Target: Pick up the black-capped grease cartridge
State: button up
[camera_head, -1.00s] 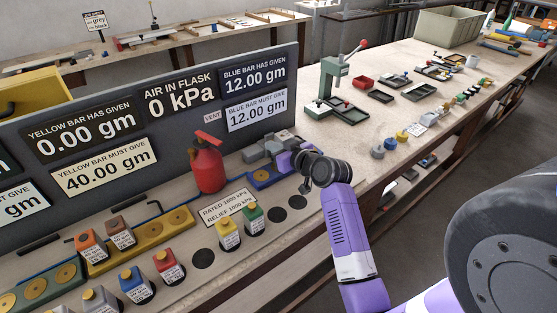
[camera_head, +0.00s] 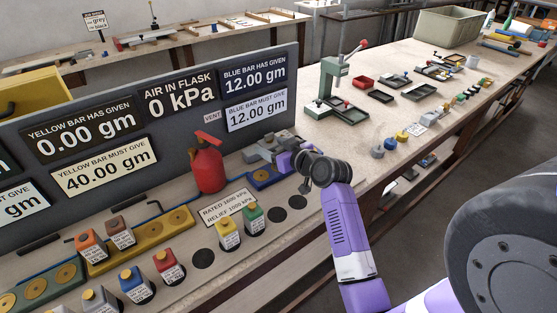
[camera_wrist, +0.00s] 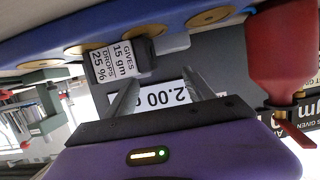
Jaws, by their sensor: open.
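In the wrist view, a dark cartridge (camera_wrist: 148,54) with a white label reading "GIVES 15 gm DROPS 25 %" is at the blue bar (camera_wrist: 60,33), beside one jaw finger. I cannot clearly make out its cap. My gripper (camera_wrist: 163,82) is open, its two grey fingers spread with a gap between them. The dark cartridge is close to the left finger; whether they touch I cannot tell. In the head view my gripper (camera_head: 270,148) is over the blue bar (camera_head: 262,180), and no black-capped cartridge stands out there.
A red flask (camera_head: 207,167) stands close left of my gripper. The display panel (camera_head: 110,120) rises behind the bar. Several capped cartridges, including a green one (camera_head: 253,217) and a red one (camera_head: 168,266), stand in front. Dark empty spots (camera_head: 277,214) lie nearer the bench edge.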

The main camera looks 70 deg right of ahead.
jog(key=b+v, duration=0.1)
jog(key=v, duration=0.6)
jog(key=shift+d, duration=0.25)
jog(key=shift+o, duration=0.9)
jog(key=shift+s+a+r, duration=0.15)
jog(key=shift+s+r, duration=0.05)
jog(key=shift+s, duration=0.1)
jog(key=o, duration=0.6)
jog(key=shift+s+d+r, duration=0.2)
jog(key=shift+s+d, duration=0.15)
jog(key=shift+d, duration=0.25)
jog(key=shift+s+d+r, duration=0.25)
jog(key=shift+s+d, duration=0.1)
jog(key=shift+d, duration=0.3)
jog(key=s+f+y, duration=0.1)
jog(key=s+d+f+n, duration=0.1)
jog(key=shift+s+d+f+y, duration=0.15)
jog(key=shift+f+y, duration=0.2)
jog(key=shift+y, duration=0.05)
jog(key=shift+w+f, duration=0.2)
jog(key=shift+w, duration=0.1)
jog(key=shift+a+p+x, duration=0.15)
jog(key=shift+p+x, duration=0.3)
jog(key=shift+x, duration=1.3)
jog(key=shift+a+p+x, duration=0.2)
jog(key=shift+p+x, duration=0.25)
jog(key=shift+x, duration=1.3)
